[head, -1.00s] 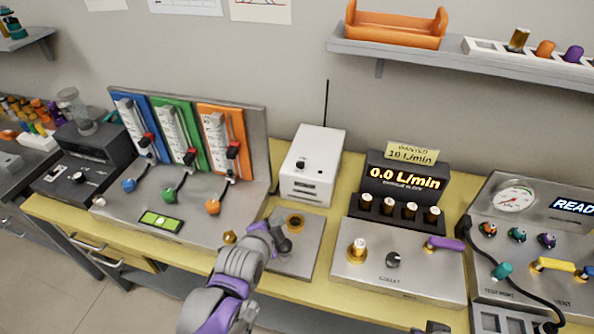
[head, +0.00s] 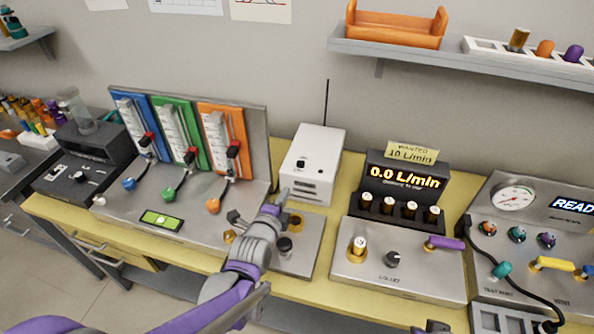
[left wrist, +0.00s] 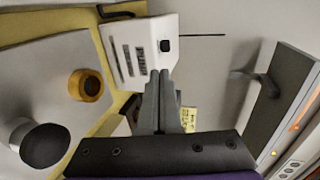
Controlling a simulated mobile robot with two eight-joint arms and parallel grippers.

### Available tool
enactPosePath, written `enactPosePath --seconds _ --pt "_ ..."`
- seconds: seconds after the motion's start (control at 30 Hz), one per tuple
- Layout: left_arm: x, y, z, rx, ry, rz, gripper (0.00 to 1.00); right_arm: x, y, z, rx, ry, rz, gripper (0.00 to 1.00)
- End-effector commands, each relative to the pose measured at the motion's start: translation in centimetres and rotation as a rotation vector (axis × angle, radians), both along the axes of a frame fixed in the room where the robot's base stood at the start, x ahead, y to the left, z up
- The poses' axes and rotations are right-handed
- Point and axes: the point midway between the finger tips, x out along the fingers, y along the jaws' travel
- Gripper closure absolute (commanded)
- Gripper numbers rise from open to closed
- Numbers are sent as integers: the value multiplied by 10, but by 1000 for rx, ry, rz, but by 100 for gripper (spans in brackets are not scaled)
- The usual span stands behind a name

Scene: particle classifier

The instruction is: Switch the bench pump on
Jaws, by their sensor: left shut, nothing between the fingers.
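A white box (head: 313,163) with a black switch, a small knob and a thin antenna stands at the back of the yellow bench. It also fills the upper middle of the left wrist view (left wrist: 146,62), its black switch (left wrist: 165,45) facing me. No label shows which device is the pump. My left gripper (head: 284,194) is shut and empty, its fingertips near the box's lower front; touching or apart, I cannot tell. Its closed fingers also show in the left wrist view (left wrist: 159,74). A dark part at the bottom edge (head: 432,327) may be my right gripper; its fingers are hidden.
A metal plate with a brass ring (left wrist: 88,85) and a dark knob (left wrist: 45,146) lies beneath my left arm. A panel with three coloured sliders (head: 180,135) stands left. The flow display (head: 405,180) reads 0.0 L/min, right of the box. A shelf (head: 470,64) hangs above.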

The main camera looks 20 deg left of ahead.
Motion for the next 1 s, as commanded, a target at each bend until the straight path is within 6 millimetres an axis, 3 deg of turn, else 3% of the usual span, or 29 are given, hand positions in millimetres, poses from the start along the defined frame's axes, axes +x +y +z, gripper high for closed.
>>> enactPosePath --seconds 0.6,0.8,1.0 --pt "105 1 -26 -1 -1 0 100 2 0 7 0 -4 0 100" --pt "124 1 -26 -1 0 0 100 4 0 11 0 -7 0 100" --pt "127 1 -27 -1 1 0 100 4 0 11 0 -7 0 100"
